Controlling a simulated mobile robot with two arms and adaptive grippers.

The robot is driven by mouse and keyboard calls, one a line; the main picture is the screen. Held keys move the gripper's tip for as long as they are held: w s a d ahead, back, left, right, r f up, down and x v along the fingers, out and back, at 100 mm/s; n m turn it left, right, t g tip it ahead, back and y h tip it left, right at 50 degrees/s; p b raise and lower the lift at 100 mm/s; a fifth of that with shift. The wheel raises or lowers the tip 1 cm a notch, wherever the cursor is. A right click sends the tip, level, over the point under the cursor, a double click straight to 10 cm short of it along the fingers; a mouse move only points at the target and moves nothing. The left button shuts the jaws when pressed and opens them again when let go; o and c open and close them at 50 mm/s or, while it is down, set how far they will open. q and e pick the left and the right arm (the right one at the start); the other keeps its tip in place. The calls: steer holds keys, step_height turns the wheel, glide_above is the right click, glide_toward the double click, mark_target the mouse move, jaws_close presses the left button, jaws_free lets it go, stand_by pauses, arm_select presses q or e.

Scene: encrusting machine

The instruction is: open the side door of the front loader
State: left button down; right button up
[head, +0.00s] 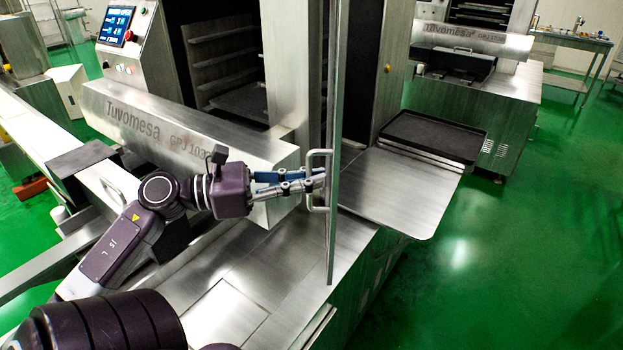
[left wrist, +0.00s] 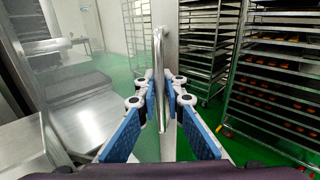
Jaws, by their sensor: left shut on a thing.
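The side door (head: 338,100) of the front loader is a tall, thin metal panel, seen almost edge-on in the head view. Its D-shaped handle (head: 308,201) sticks out on the left side of the panel. My left gripper (head: 318,179) comes in from the left and is shut on this handle. In the left wrist view, the blue-padded fingers of my left gripper (left wrist: 160,98) close from both sides on the upright handle bar (left wrist: 158,55). The fingers hide part of the bar. My right gripper is not in view.
A metal housing with lettering (head: 190,125) stands left of the door, above a flat steel deck (head: 240,270). A metal shelf (head: 395,190) and a dark tray (head: 435,133) lie to the right. Tall racks (left wrist: 275,80) show in the left wrist view. Green floor is clear at right.

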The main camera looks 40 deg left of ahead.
arm_select(q)
steer(key=c, duration=2.3)
jaws_free()
steer(key=shift+c, duration=0.2)
steer(key=shift+s, duration=0.1)
steer(key=v, duration=1.2)
